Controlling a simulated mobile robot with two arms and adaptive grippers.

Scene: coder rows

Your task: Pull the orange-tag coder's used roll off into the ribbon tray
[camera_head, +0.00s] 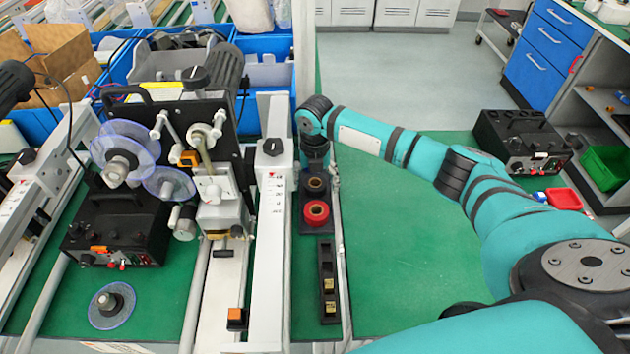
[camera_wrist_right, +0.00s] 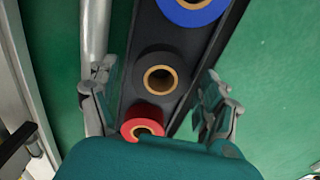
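The coder (camera_head: 205,120) stands at the left, with a small orange tag (camera_head: 189,158) on its front. Clear-flanged reels sit on it: a large one (camera_head: 122,165) with a grey-black core and a smaller one (camera_head: 168,184). I cannot tell for sure which is the used roll. My right gripper (camera_head: 315,170) points down over a black rack right of the coder; in the wrist view its fingers (camera_wrist_right: 158,108) are spread and empty. Between and beyond them, the rack (camera_wrist_right: 122,90) holds a blue roll (camera_wrist_right: 192,8), a black roll (camera_wrist_right: 158,78) and a red roll (camera_wrist_right: 143,124). My left gripper is not seen.
A loose clear-flanged reel (camera_head: 111,305) lies on the green mat in front. A black holder with yellow pieces (camera_head: 327,282) lies near the rack. Blue bins (camera_head: 265,75) stand behind. The green table (camera_head: 410,250) right of the rail is mostly clear under my right arm.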

